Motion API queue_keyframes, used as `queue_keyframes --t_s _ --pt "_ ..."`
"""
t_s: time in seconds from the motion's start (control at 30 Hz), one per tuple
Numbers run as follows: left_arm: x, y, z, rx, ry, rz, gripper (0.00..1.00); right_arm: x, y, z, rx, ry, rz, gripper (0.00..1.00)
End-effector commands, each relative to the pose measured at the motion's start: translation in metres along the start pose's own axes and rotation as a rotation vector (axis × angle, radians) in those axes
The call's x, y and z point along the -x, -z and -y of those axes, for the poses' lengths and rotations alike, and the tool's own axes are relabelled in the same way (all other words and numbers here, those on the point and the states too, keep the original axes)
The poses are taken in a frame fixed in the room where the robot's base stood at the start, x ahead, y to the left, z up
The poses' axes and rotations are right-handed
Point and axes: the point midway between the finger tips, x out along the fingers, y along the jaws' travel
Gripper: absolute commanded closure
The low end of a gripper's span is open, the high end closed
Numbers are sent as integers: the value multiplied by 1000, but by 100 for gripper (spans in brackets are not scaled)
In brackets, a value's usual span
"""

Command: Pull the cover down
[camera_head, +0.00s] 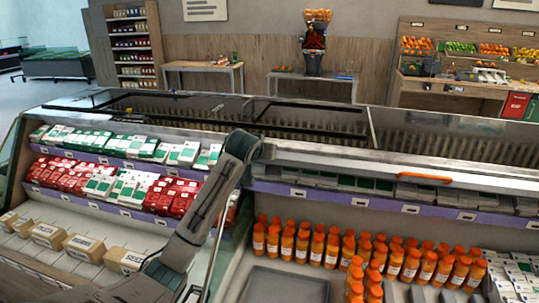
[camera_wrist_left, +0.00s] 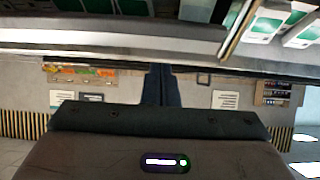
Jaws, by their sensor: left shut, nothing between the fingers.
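The cover's front rail (camera_head: 350,163) runs along the upper front of the right half of the display case. An orange handle (camera_head: 424,177) sits on this rail. My left arm reaches up from the bottom, and my left gripper (camera_head: 266,151) is at the rail's left end, well left of the handle. Whether it touches the rail, I cannot tell. In the left wrist view the gripper's dark fingers (camera_wrist_left: 161,86) are together with nothing between them, and the picture appears upside down. The handle does not show there. My right gripper is not in view.
Orange bottles (camera_head: 400,262) stand in the case's right half below the rail. Red and green cartons (camera_head: 120,185) fill the left shelves, with cardboard boxes (camera_head: 85,248) below. A purple shelf edge (camera_head: 380,204) runs under the rail. A juicer (camera_head: 314,45) stands behind.

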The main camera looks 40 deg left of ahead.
Motion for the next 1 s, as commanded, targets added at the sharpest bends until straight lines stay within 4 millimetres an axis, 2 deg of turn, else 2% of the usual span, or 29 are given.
queue_keyframes --t_s 0.17,0.4,0.6,0.8,1.0 --pt "-15 4 0 3 1 2 100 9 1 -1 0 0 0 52" --pt "-58 4 0 3 0 3 100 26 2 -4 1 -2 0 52" --pt "-85 3 0 2 0 1 100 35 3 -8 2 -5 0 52" --pt "-97 1 0 1 0 -1 100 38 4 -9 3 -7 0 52" --pt "-99 0 0 0 0 -1 100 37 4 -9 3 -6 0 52"
